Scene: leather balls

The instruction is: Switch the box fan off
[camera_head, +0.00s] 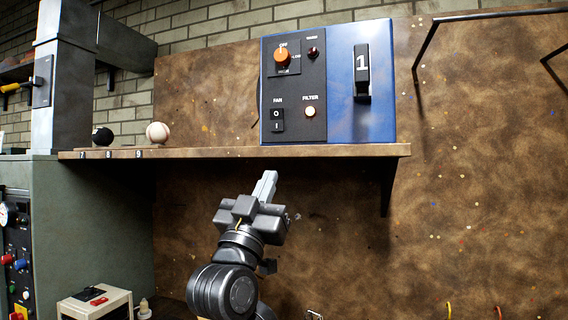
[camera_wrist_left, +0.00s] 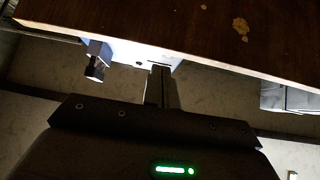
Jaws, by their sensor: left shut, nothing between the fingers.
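The blue box (camera_head: 345,110) with a dark control panel (camera_head: 312,85) stands on a shelf. A black rocker switch (camera_head: 277,120) under the word FAN is at the panel's lower left, marked O above and I below. I cannot tell which half is pressed. My left gripper (camera_head: 267,181) is just below the shelf's front edge, under the switch, its closed fingers pointing up, touching nothing. In the left wrist view the shut fingers (camera_wrist_left: 160,86) are near the shelf edge, and part of the blue box (camera_wrist_left: 122,51) shows beyond. My right gripper is out of view.
The shelf (camera_head: 230,153) overhangs my left gripper. An orange knob (camera_head: 282,57), a FILTER button (camera_head: 310,112) and a black handle (camera_head: 362,72) are on the box. A black ball (camera_head: 102,138) and a pale ball (camera_head: 157,134) sit on the shelf at left.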

